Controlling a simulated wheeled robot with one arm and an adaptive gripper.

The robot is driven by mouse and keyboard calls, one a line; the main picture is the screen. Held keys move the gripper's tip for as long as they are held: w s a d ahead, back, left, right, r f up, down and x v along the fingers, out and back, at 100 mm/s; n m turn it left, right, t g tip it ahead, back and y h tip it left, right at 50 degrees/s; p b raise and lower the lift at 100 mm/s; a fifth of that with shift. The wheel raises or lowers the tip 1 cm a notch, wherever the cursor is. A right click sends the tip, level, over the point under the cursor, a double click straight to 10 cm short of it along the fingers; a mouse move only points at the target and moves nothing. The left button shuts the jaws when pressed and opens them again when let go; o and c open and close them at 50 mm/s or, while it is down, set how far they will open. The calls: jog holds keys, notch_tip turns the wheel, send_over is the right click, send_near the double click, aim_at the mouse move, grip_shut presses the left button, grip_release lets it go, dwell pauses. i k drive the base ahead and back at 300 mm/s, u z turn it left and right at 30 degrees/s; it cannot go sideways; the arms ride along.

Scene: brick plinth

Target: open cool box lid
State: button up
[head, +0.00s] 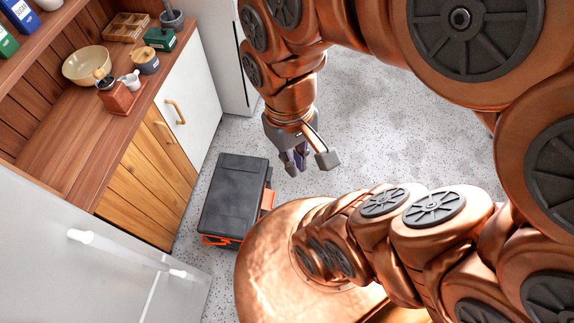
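The cool box (232,190) is a dark grey box with orange parts on its front and right side. It stands on the floor beside the wooden cabinet, and its flat dark lid looks closed. My gripper (308,160) hangs to the right of the box and appears higher than it, apart from the lid. Its fingers are spread, with nothing between them. The lower right part of the box is partly hidden behind my copper-coloured body.
A wooden counter (70,140) on the left holds a bowl (86,65), a coffee grinder (116,95) and several small items. A white cabinet door (190,100) and a white appliance (60,250) flank the box's side. The speckled floor (370,110) is clear behind my gripper.

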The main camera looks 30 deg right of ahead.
aim_at(231, 207)
jog(key=z, duration=1.45)
jog(key=k, duration=0.85)
jog(key=u, duration=1.25)
jog(key=i, duration=0.5)
